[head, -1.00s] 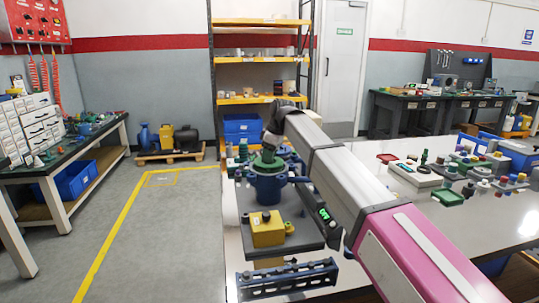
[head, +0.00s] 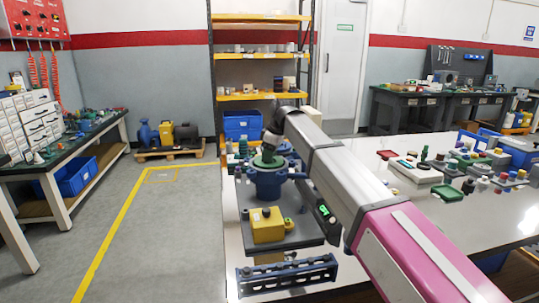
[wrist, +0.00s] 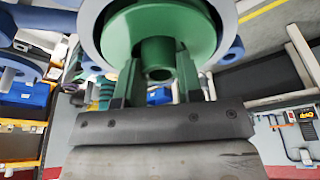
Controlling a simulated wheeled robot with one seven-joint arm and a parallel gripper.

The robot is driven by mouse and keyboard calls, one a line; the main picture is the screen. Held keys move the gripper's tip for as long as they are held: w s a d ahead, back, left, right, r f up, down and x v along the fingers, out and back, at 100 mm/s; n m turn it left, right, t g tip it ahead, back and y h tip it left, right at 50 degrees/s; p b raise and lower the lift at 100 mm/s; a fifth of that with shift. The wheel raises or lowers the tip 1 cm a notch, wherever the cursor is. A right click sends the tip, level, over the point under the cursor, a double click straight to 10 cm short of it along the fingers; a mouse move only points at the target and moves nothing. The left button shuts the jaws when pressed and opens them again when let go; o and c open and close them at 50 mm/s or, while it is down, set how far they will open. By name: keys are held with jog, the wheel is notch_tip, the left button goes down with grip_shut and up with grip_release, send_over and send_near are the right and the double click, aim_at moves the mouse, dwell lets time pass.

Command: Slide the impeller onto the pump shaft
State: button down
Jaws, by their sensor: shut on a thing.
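The green impeller (wrist: 160,25) is a disc with a hollow hub (wrist: 158,52), seen from its hub side in the wrist view. My gripper (wrist: 156,78) is shut on the hub, with one finger on each side. In the head view the impeller (head: 268,160) lies at the mouth of the blue pump housing (head: 267,184), and my gripper (head: 268,146) reaches it from above. The housing's pale rim (wrist: 226,22) surrounds the disc in the wrist view. The pump shaft is hidden, so I cannot tell how far the impeller sits on it.
A yellow block (head: 267,226) stands on the dark plate in front of the housing. A slotted blue rail (head: 288,272) lies at the table's front edge. Trays and small parts (head: 447,192) cover the right side. The floor (head: 165,220) at left is clear.

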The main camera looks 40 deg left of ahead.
jog(key=shift+f, duration=0.95)
dwell(1.3)
jog(key=c, duration=0.7)
grip_release()
jog(key=shift+r, duration=4.5)
